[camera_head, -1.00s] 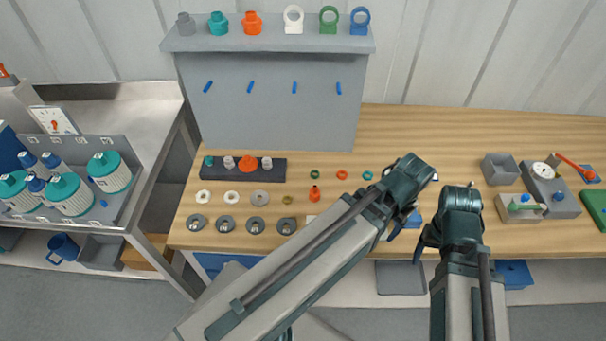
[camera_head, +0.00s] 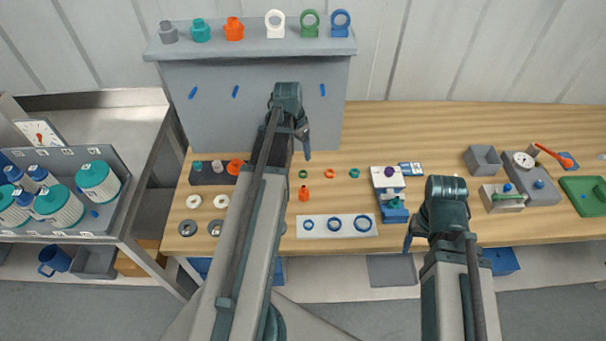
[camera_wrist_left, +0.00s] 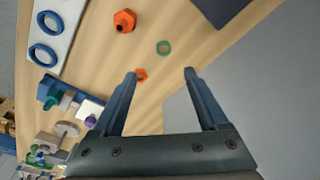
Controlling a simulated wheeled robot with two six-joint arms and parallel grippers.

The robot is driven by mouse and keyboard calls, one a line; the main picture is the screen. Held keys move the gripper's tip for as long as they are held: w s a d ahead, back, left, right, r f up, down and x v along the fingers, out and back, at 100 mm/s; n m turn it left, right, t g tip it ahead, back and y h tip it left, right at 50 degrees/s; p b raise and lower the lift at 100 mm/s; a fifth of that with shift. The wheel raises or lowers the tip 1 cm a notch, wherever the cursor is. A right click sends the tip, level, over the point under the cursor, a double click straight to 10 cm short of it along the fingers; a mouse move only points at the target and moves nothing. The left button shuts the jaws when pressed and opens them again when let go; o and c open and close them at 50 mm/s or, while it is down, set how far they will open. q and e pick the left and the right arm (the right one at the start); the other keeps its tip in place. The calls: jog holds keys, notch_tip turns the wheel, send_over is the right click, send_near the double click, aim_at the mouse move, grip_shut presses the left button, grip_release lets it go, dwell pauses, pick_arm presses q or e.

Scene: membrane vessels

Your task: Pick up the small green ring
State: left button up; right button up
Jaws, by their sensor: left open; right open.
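The small green ring (camera_head: 303,174) lies flat on the wooden table, left of an orange ring (camera_head: 329,173) and a teal ring (camera_head: 354,173). In the left wrist view the green ring (camera_wrist_left: 164,47) lies beyond my open fingertips, between their lines, untouched. The orange ring (camera_wrist_left: 140,74) shows beside one fingertip. My left gripper (camera_head: 300,145) is above the table near the grey panel; its jaws (camera_wrist_left: 161,72) are open and empty. My right gripper (camera_head: 414,236) is open near the table's front edge, its fingers partly hidden by its wrist.
An orange fitting (camera_head: 304,193) stands just in front of the green ring. A white plate (camera_head: 347,233) with blue rings lies nearer the front edge. A grey upright panel (camera_head: 225,125) with a shelf stands behind. A blue-and-white device (camera_head: 388,180) stands to the right.

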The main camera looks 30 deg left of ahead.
pick_arm(q)
jog(key=b, duration=0.8)
send_near(303, 175)
jog(key=shift+d+f, duration=0.35)
jog(key=shift+f, duration=0.45)
jog(key=f+b, duration=0.2)
jog(key=w+f+b, duration=0.1)
jog(key=f+b, duration=0.2)
jog(key=shift+w+a, duration=0.1)
jog(key=shift+a, duration=0.15)
jog(key=shift+c, duration=0.2)
grip_shut()
